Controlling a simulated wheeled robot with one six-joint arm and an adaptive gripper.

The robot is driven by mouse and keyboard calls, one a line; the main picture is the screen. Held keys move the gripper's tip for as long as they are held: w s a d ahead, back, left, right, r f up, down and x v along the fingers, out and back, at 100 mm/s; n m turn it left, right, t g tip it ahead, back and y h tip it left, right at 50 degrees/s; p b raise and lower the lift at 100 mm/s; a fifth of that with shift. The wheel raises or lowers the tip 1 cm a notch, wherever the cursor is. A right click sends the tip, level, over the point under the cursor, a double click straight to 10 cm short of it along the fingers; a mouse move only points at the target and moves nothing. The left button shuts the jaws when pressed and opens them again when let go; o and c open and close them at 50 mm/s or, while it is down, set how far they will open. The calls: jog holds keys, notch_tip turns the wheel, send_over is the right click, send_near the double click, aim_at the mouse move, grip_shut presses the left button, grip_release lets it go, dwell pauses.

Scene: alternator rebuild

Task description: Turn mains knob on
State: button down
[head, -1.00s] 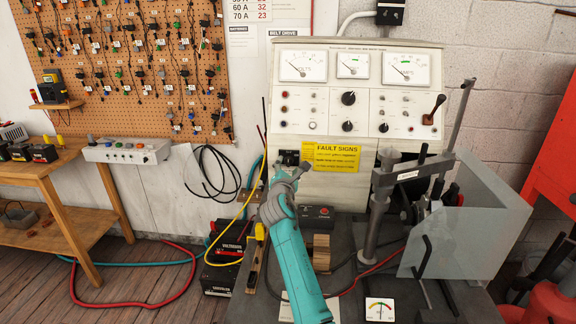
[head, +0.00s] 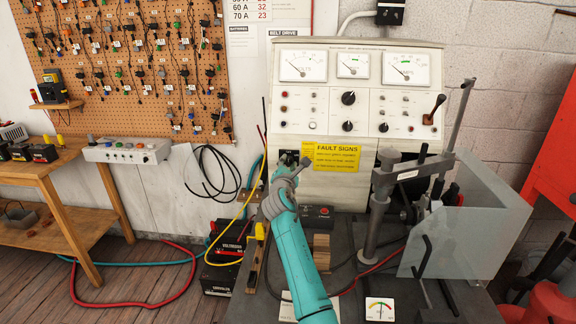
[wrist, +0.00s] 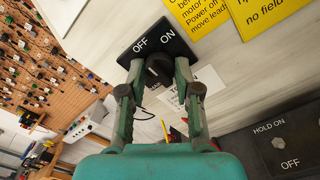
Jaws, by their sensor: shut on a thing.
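The mains knob (wrist: 157,72) is a round black knob on a black plate (wrist: 150,40) lettered OFF and ON. In the wrist view my gripper (wrist: 156,80) has a finger on each side of the knob and is shut on it. I cannot clearly tell which word the knob points to.
A lower black plate (wrist: 285,150) lettered HOLD ON and OFF lies right of my gripper in the wrist view. A yellow cable (head: 247,205) hangs left of my arm. A grey clamp post (head: 377,210) and a clear guard (head: 465,230) stand to its right.

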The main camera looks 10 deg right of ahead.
jog(key=shift+m, duration=0.3)
jog(key=m, duration=0.5)
jog(key=shift+m, duration=0.3)
jog(key=m, duration=0.5)
jog(key=shift+m, duration=0.3)
jog(key=shift+f, duration=0.1)
jog(key=c, duration=0.8)
grip_release()
jog(key=v, duration=1.2)
